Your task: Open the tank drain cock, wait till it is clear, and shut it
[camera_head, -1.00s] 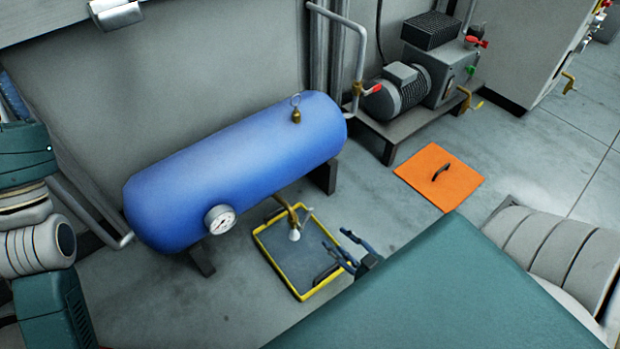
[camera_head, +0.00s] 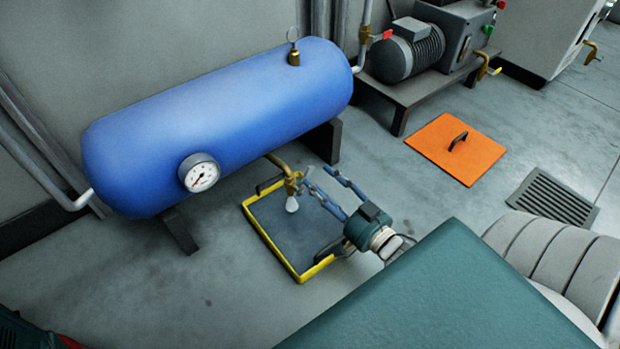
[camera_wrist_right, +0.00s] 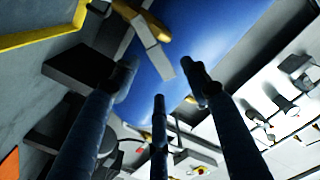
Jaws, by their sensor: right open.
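The blue tank (camera_head: 225,115) lies on dark supports with a round gauge (camera_head: 200,173) on its near side. Under it, the brass drain cock (camera_head: 290,181) hangs over a yellow-rimmed tray (camera_head: 318,267). In the right wrist view, the cock (camera_wrist_right: 150,22) has a flat grey lever (camera_wrist_right: 154,46) ahead of the fingers. My right gripper (camera_head: 322,183) is open beside the cock, its fingers spread; it also shows in the right wrist view (camera_wrist_right: 160,84). Contact with the lever cannot be told.
An orange plate with a handle (camera_head: 457,149) and a floor grate (camera_head: 555,198) lie to the right. A motor unit (camera_head: 415,50) stands on a low bench behind. A brass ring-topped fitting (camera_head: 294,55) rises from the tank. Floor left of the tray is clear.

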